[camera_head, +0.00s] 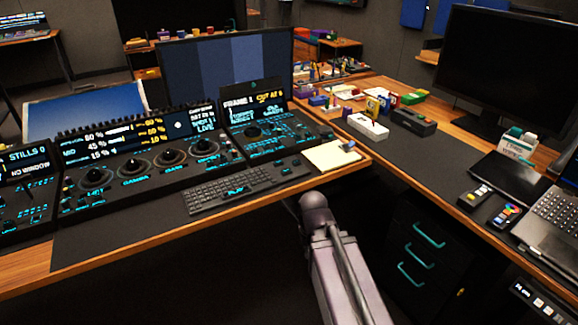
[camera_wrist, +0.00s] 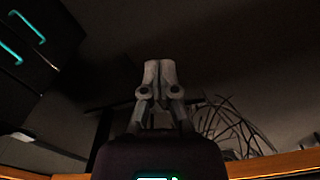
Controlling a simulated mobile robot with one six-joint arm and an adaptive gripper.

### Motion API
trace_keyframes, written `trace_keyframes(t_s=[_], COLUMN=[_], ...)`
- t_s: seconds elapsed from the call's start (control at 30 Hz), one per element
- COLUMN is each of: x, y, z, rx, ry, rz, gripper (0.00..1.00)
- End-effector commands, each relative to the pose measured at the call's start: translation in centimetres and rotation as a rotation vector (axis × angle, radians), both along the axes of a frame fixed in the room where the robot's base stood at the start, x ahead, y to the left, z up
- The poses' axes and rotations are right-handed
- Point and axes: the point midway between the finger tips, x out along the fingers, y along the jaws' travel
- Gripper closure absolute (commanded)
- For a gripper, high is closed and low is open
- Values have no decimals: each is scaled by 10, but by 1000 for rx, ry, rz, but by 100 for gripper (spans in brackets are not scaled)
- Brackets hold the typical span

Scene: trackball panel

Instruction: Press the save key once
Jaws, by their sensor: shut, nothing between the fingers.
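The trackball panel (camera_head: 150,158) stands on the desk, with a row of black trackballs and a lit display behind them. A second panel (camera_head: 262,128) with a lit screen and glowing keys stands to its right. Another panel (camera_head: 25,190), whose screen reads STILLS, is cut off at the left edge. The key legends are too small to read, so I cannot tell which key is save. In the wrist view my gripper (camera_wrist: 159,64) is shut and empty, apart from any key. My gripper does not show in the head view; only my arm does, in front of the desk edge.
A keyboard (camera_head: 228,188) and a notepad (camera_head: 330,155) lie before the panels. Monitors (camera_head: 228,68) stand behind. Drawers with teal handles (camera_head: 420,255) are under the right desk; handles also show in the wrist view (camera_wrist: 28,25), with dark cables (camera_wrist: 235,125) at the right.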

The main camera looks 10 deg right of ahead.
Motion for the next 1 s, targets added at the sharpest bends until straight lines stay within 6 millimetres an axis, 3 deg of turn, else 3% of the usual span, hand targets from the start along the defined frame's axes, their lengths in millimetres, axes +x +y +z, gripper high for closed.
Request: trace_keyframes(t_s=[0.47,0.67,0.87,1.0], x=[0,12,53,100], y=[0,1,10,14], z=[0,8,34,64], rx=[0,16,75,146], ry=[0,-23,-112,-216], rz=[0,-8,-33,-77], gripper=[100,100,100,100])
